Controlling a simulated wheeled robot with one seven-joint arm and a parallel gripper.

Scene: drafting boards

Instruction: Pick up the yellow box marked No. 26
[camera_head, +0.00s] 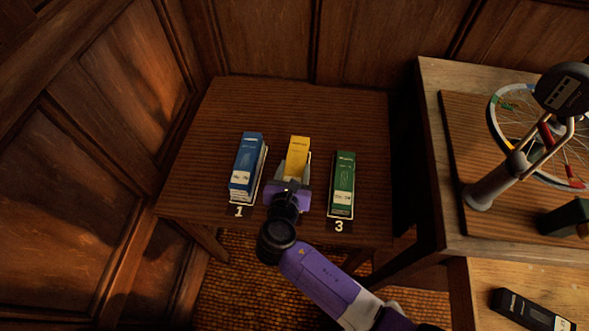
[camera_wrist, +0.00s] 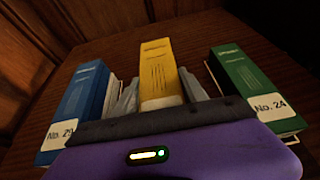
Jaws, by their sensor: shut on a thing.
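The yellow box (camera_head: 298,153) lies in the middle of a row of three on the brown wooden table. It also shows in the wrist view (camera_wrist: 158,68), between my fingers. My gripper (camera_head: 290,173) reaches in from the front and is shut on the yellow box; its fingers (camera_wrist: 160,92) lie along both sides. The near end of the yellow box, where a label could be, is hidden behind my gripper. I cannot tell whether the box is touching the table.
A blue box (camera_head: 245,165), labelled No. 29 in the wrist view (camera_wrist: 82,105), lies close on the left above mark 1. A green box (camera_head: 343,182), labelled No. 24, lies on the right above mark 3. A workbench (camera_head: 432,100) with a bicycle wheel (camera_head: 510,110) stands right.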

